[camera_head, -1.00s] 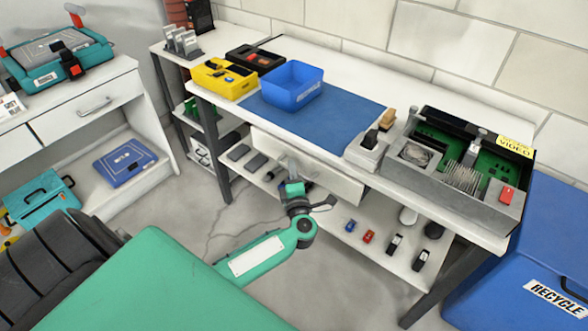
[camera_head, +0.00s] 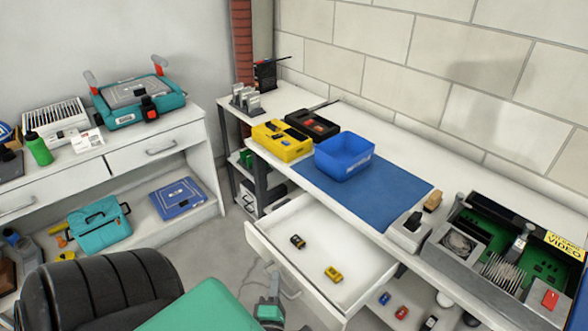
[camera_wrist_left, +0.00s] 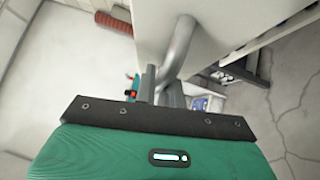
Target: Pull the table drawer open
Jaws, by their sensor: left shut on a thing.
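The white table drawer (camera_head: 350,256) stands pulled well out from under the white table, its inside visible in the head view. A black item (camera_head: 298,241) and a yellow item (camera_head: 333,274) lie in it. Its curved grey handle (camera_head: 288,289) is on the drawer front, and the handle also shows large in the left wrist view (camera_wrist_left: 179,45). My left gripper (camera_head: 273,288) is at the handle, shut on it. Its fingers also show in the left wrist view (camera_wrist_left: 161,88), against the handle. My right gripper is not in view.
The table (camera_head: 388,165) carries a blue bin (camera_head: 345,158), a yellow tray (camera_head: 283,141) and an opened electronics case (camera_head: 510,260). A lower shelf (camera_head: 408,290) holds small items. A white cabinet (camera_head: 180,137) stands at left; grey floor lies between.

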